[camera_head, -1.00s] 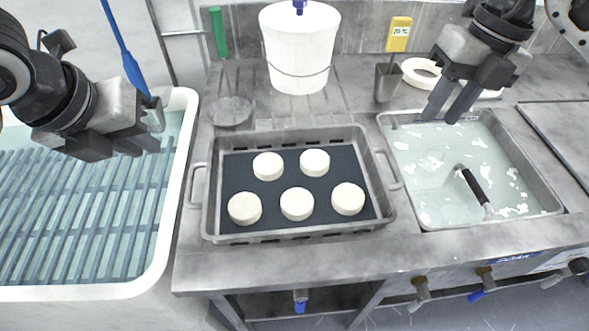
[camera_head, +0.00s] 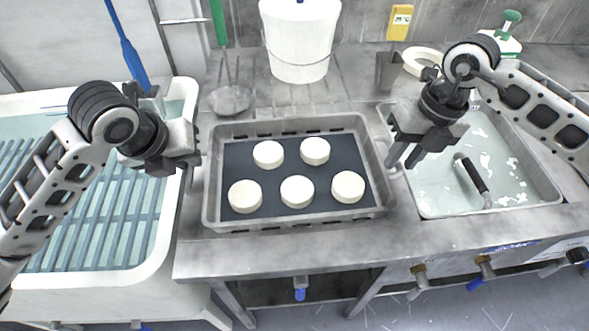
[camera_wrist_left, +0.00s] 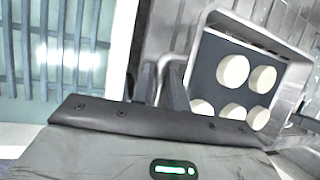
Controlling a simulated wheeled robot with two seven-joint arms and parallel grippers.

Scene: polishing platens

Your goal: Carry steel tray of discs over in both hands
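The steel tray (camera_head: 384,207) stands on the metal counter, with a dark liner and several white discs (camera_head: 297,191) lying flat in it. It has a loop handle at each short side. My left gripper (camera_head: 190,172) is at the tray's left handle, hiding most of it in the head view. In the left wrist view its fingers (camera_wrist_left: 162,88) are a little apart, with the handle (camera_wrist_left: 168,62) just beyond or between them; contact cannot be told. My right gripper (camera_head: 403,160) is open, its two fingers pointing down beside the right handle (camera_head: 394,158).
A water-filled tub with slats (camera_head: 110,225) lies left. A sink basin (camera_head: 510,196) with a black-handled tool (camera_head: 471,176) lies right.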

